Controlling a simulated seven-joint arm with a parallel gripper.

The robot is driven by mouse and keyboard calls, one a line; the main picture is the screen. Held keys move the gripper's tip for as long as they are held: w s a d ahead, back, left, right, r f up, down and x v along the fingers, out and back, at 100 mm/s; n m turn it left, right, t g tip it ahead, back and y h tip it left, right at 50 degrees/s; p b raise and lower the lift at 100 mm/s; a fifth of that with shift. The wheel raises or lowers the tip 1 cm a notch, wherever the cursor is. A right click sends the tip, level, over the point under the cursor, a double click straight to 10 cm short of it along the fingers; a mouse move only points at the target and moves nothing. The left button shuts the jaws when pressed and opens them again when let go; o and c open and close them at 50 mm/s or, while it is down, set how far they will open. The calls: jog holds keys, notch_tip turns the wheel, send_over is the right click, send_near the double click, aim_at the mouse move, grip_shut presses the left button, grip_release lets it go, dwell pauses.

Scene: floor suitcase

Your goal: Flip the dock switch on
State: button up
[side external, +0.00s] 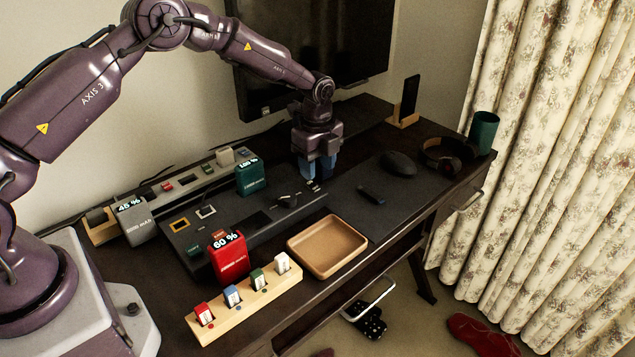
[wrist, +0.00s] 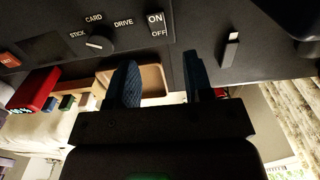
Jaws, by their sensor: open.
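The dark dock (side external: 232,232) lies on the desk, with a selector knob (wrist: 99,42) marked STICK, CARD and DRIVE on its top. The dock switch area (wrist: 157,26) carries the letters ON and OFF near the dock's edge in the wrist view. I cannot make out the lever or its position. My gripper (side external: 317,172) points down over the right end of the dock, its blue fingers apart with nothing between them. In the wrist view the open fingers (wrist: 160,70) straddle the line of the ON/OFF lettering. I cannot tell whether they touch the dock.
A wooden tray (side external: 334,268) stands in front of the dock. A red 60 % block (side external: 229,262), a green 100 % block (side external: 251,180) and a grey 45 % block (side external: 135,225) stand around it. A small dark stick (side external: 371,194) and a mouse (side external: 398,163) lie on the mat right of my gripper.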

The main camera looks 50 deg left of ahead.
aim_at(318, 190)
notch_tip(318, 190, down, 5)
jog(key=shift+f, duration=0.1)
dwell(0.3)
